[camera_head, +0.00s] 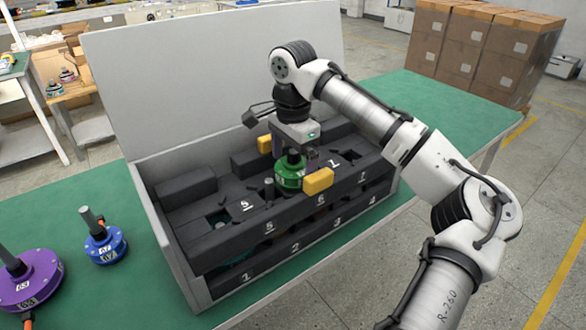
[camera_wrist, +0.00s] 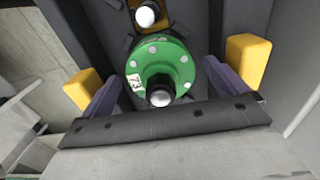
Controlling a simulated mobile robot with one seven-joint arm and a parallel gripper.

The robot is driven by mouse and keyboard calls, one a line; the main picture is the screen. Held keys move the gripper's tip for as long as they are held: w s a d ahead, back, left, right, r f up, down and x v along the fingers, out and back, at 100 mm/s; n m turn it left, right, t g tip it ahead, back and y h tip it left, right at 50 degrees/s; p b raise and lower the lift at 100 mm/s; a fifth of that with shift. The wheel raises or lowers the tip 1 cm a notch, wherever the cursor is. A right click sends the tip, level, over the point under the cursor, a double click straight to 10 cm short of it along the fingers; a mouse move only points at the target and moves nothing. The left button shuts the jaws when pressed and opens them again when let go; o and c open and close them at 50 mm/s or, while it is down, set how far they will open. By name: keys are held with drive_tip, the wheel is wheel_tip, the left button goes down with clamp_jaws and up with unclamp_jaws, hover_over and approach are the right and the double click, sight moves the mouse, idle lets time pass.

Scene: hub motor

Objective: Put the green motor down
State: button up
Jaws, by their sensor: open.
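The green motor (camera_head: 289,172) is a round disc with a shaft, sitting in the black slotted foam inside the grey open box (camera_head: 188,158). In the wrist view the green motor (camera_wrist: 160,68) shows its bolt heads, a silver shaft end and a white label reading 73. My gripper (camera_head: 293,164) is over the motor with its yellow-tipped fingers apart on either side. In the wrist view my gripper (camera_wrist: 168,78) is open, with visible gaps between the fingers and the motor. The motor's underside and its slot are hidden.
The foam (camera_head: 230,236) has numbered slots. A blue motor (camera_head: 105,244) and a purple motor (camera_head: 28,280) stand on the green table (camera_head: 440,105) left of the box. The box's raised lid (camera_head: 220,75) stands behind.

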wheel_tip(320, 180, up, 10)
drive_tip(key=shift+f, duration=0.15)
idle(0.9)
